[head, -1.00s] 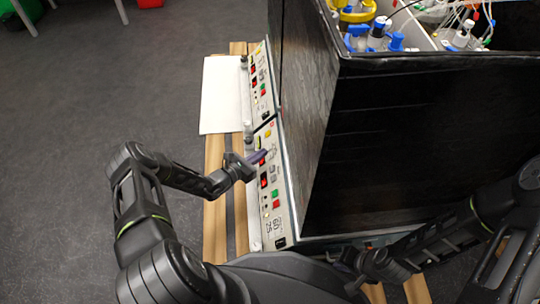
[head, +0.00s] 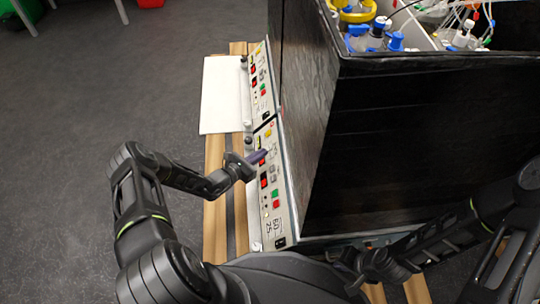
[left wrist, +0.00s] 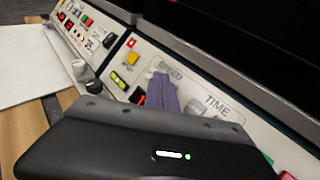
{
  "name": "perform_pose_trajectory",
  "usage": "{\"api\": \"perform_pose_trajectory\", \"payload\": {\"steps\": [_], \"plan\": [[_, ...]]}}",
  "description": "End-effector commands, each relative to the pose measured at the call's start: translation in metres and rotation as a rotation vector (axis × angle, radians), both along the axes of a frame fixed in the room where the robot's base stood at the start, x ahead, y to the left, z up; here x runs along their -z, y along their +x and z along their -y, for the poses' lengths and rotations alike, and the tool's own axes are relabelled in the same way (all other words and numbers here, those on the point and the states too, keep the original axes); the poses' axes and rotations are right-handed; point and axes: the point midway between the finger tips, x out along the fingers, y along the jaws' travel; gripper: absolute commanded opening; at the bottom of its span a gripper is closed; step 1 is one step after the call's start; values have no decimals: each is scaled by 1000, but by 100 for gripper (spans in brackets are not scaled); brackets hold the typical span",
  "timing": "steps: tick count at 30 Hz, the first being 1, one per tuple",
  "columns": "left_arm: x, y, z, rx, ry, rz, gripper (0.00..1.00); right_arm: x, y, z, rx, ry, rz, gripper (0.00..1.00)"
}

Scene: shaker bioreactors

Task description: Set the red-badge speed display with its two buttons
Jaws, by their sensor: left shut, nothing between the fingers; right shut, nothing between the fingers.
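The near control panel (head: 270,185) slopes along the left foot of the black housing. In the left wrist view its upper part shows a yellow square button (left wrist: 132,58), a small red mark (left wrist: 130,42), a green-yellow display (left wrist: 119,80) and a lit red display (left wrist: 138,96). The displayed digits are too small to read. My left gripper (head: 260,156) is shut, its purple-grey fingertips (left wrist: 162,82) at the panel face just right of the red display. They partly hide the small buttons there; I cannot tell whether they touch. My right gripper (head: 352,270) is shut and empty near the housing's front edge.
A second, similar panel (head: 259,85) lies farther back. A white board (head: 221,95) lies beside it on wooden slats (head: 214,155). The tall black housing (head: 390,150) stands right of the panels.

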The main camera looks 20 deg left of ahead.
Motion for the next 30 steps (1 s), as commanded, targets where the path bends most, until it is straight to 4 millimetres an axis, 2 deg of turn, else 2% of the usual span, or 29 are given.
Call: {"api": "perform_pose_trajectory", "payload": {"steps": [30], "plan": [[8, 4, 8, 0, 0, 0, 0, 5, 0, 0, 0, 0, 0, 0]]}}
